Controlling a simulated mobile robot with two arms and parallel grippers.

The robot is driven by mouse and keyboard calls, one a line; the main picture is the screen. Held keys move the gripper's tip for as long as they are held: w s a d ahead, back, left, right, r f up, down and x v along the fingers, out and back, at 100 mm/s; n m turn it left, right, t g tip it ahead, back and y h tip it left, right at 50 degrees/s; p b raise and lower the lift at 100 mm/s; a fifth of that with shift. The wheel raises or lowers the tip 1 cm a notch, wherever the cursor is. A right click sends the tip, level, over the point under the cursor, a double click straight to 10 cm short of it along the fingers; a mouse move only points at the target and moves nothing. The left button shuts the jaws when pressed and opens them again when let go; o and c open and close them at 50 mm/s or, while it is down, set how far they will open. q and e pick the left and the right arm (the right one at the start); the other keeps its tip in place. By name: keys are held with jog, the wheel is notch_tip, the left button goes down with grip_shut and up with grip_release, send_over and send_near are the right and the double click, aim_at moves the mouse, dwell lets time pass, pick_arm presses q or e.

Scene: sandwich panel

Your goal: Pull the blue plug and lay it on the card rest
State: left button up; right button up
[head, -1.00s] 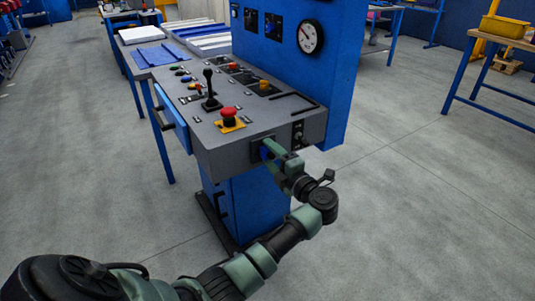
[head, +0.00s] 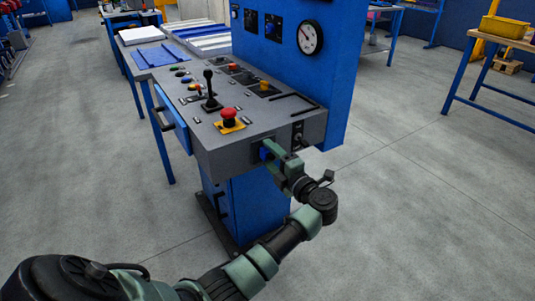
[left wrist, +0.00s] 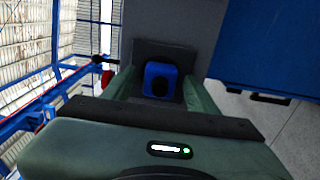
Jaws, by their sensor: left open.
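The blue plug (left wrist: 161,80) sits in the front face of the console, with a dark round hollow in its near end. It also shows in the head view (head: 264,154), partly hidden by my left gripper. My left gripper (head: 271,150) is open at the console's front face. In the left wrist view its fingers stand on either side of the plug, with visible gaps. A flat area with a black raised edge (head: 294,104) at the right of the console top may be the card rest. My right gripper is not in view.
A red mushroom button (head: 229,116) on a yellow base and a black lever (head: 209,90) stand up from the console top. A black socket plate (head: 298,134) is right of my gripper. A blue panel with a gauge (head: 310,37) rises behind. Open floor lies right.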

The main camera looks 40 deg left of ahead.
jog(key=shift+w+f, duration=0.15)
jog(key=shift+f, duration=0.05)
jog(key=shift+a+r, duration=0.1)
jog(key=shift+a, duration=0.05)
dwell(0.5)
pick_arm(q)
grip_shut()
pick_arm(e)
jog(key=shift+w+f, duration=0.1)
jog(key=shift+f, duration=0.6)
pick_arm(q)
jog(key=shift+d+p, duration=0.15)
jog(key=shift+p, duration=0.15)
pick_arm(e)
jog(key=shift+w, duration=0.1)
